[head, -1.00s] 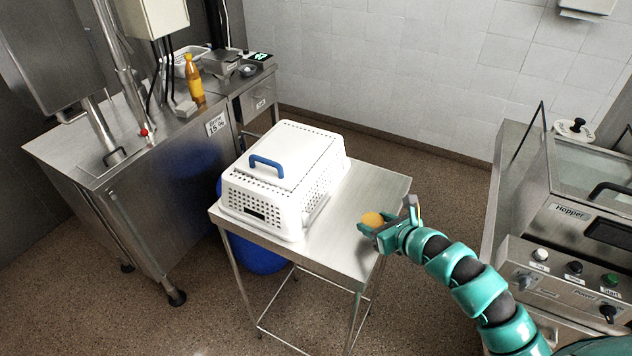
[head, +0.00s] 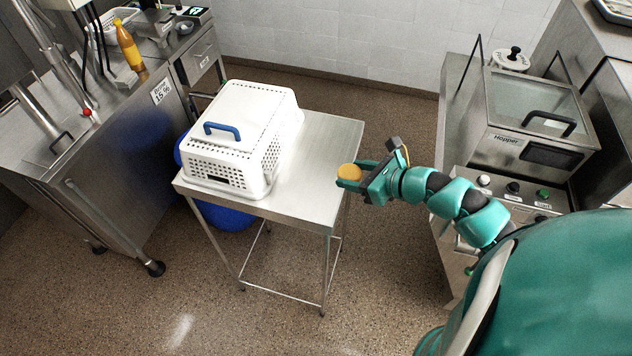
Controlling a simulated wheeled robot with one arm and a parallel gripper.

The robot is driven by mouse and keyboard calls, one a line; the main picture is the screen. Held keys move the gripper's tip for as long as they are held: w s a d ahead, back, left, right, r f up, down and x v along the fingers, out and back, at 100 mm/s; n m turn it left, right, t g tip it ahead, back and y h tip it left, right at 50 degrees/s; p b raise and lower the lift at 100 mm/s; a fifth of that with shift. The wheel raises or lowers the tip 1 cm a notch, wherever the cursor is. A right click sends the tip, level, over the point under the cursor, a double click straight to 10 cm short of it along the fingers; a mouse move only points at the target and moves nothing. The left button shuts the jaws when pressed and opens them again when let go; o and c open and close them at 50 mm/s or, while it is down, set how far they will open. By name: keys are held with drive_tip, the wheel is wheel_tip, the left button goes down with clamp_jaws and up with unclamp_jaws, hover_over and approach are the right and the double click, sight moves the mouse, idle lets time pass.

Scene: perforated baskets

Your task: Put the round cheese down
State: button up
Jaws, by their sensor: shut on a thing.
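The round cheese (head: 349,172) is a small yellow-orange disc. My teal gripper (head: 352,176) is shut on it, with the cheese showing between the fingertips. Gripper and cheese appear at the right edge of the small steel table (head: 312,150); I cannot tell their exact height above or beside it. My arm comes in from the right. Part of the cheese is hidden by the fingers.
A white perforated basket with a lid (head: 238,137) and blue handle (head: 222,130) stands on the table's left part. The table's right part is bare. A hopper machine (head: 530,120) stands at right. A steel counter (head: 110,140) with an orange bottle (head: 128,45) is at left.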

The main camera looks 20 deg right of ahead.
drive_tip(key=shift+b+x, duration=2.75)
drive_tip(key=shift+b, duration=1.3)
drive_tip(key=p, duration=0.2)
hover_over(322, 188)
drive_tip(key=f, duration=0.4)
drive_tip(key=shift+s+d+f, duration=0.1)
drive_tip(key=shift+s+d, duration=0.05)
drive_tip(key=shift+s, duration=0.2)
drive_tip(key=shift+w+f, duration=0.35)
drive_tip(key=shift+f, duration=0.25)
drive_tip(key=shift+a+f+p, duration=0.2)
drive_tip(key=shift+f+p, duration=0.95)
drive_tip(key=shift+w+f, duration=0.1)
drive_tip(key=shift+f, duration=0.35)
